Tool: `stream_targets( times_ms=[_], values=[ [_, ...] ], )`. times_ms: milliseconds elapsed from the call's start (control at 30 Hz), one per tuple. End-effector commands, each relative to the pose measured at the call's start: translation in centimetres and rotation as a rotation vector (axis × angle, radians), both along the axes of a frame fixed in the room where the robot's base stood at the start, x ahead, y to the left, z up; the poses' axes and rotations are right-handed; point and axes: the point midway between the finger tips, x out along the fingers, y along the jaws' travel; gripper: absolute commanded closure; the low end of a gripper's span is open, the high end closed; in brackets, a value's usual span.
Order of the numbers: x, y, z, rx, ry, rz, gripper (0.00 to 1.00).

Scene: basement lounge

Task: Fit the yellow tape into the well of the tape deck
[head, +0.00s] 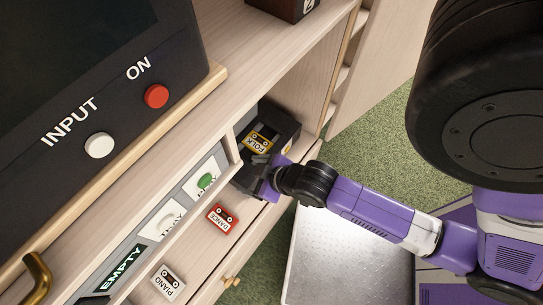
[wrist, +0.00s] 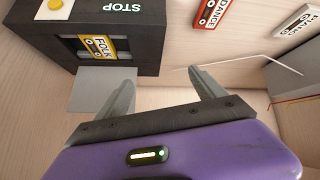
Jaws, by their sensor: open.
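The tape deck (head: 283,131) is a dark box on the wooden shelf. In the wrist view the deck (wrist: 150,30) is at the upper left, with a light grey flap (wrist: 103,88) sticking out below its well. The yellow tape (head: 259,141), labelled FOLK, lies at the deck's well; in the wrist view the tape (wrist: 97,46) shows inside the dark opening, slightly tilted. I cannot tell if it is fully seated. My gripper (head: 258,172) is close in front of the deck. Its fingers (wrist: 163,74) are apart with nothing between them, clear of the tape.
A red DANCE tape (head: 222,218) and a white PIANO tape (head: 168,282) lie on the shelf to the left. A panel with a green PLAY button (head: 206,181) and an EMPTY sign (head: 122,268) stands behind them. A large screen unit (head: 100,75) stands above.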

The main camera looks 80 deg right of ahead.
Motion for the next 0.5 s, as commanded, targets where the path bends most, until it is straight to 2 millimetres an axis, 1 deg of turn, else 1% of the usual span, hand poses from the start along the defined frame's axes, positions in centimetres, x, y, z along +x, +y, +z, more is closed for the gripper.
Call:
stream_targets(
  times_ms=[33,167,200,267,300,400,500],
  values=[
    [-1.2,1.6,1.2,-0.001,-0.045,0.034,0.21],
    [-3.0,4.9,5.8,0.005,-0.202,0.105,0.21],
    [-3.7,5.8,7.4,0.013,-0.249,0.125,0.21],
    [-4.6,7.0,9.9,0.024,-0.318,0.156,0.21],
    [-5.1,7.7,11.5,0.034,-0.362,0.173,0.21],
    [-6.3,9.0,15.1,0.058,-0.452,0.207,0.21],
    [-7.1,9.8,17.8,0.076,-0.518,0.23,0.21]
  ],
)
